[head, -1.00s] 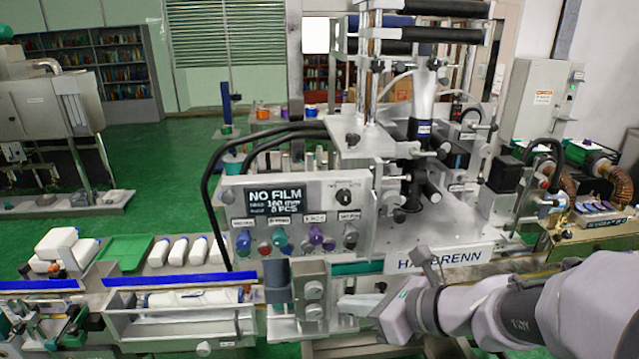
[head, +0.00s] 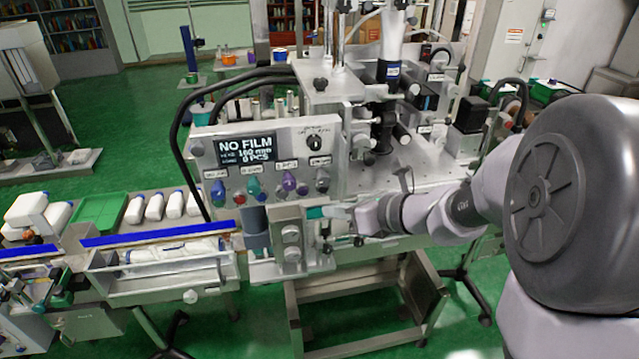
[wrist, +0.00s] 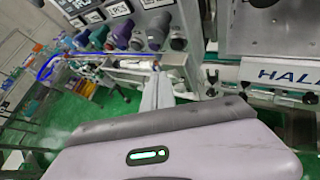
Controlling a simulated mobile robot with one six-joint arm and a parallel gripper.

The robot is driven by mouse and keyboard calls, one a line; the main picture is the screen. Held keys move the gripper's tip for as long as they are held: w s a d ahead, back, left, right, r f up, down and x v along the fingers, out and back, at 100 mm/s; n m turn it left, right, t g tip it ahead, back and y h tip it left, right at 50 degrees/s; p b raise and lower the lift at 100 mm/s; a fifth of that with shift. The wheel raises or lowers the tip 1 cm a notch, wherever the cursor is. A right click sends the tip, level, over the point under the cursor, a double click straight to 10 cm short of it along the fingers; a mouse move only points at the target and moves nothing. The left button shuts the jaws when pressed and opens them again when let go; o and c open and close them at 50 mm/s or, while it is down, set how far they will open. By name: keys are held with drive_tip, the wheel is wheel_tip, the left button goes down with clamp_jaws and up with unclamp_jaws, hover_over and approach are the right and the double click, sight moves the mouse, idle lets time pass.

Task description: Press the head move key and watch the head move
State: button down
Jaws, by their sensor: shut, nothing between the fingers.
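The control panel (head: 205,150) faces me on the machine's front. Its display (head: 246,151) reads NO FILM, 160 mm and 0 PCS. A black knob (head: 314,143) sits right of the display, and a row of coloured knobs runs below, including a purple one (head: 289,181) and a grey one (head: 322,180). Their labels are too small to tell which is the head move key. My gripper (head: 318,212) is shut and empty, just below the panel's lower right. In the wrist view its fingers (wrist: 156,95) point toward the area under the knobs, apparently apart from them.
A grey block with round knobs (head: 291,236) stands just left of and below my gripper. A conveyor with a blue rail (head: 160,233) and white bottles (head: 175,205) lies to the left. The machine's metal column and head (head: 385,125) rise at the right. Green floor is open in front.

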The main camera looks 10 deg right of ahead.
sight(323, 189)
drive_tip(key=shift+w, duration=1.7)
idle(0.7)
drive_tip(key=shift+w+p, duration=0.3)
drive_tip(key=shift+w, duration=0.1)
drive_tip(key=shift+w, duration=0.4)
idle(0.6)
drive_tip(key=shift+s, duration=0.85)
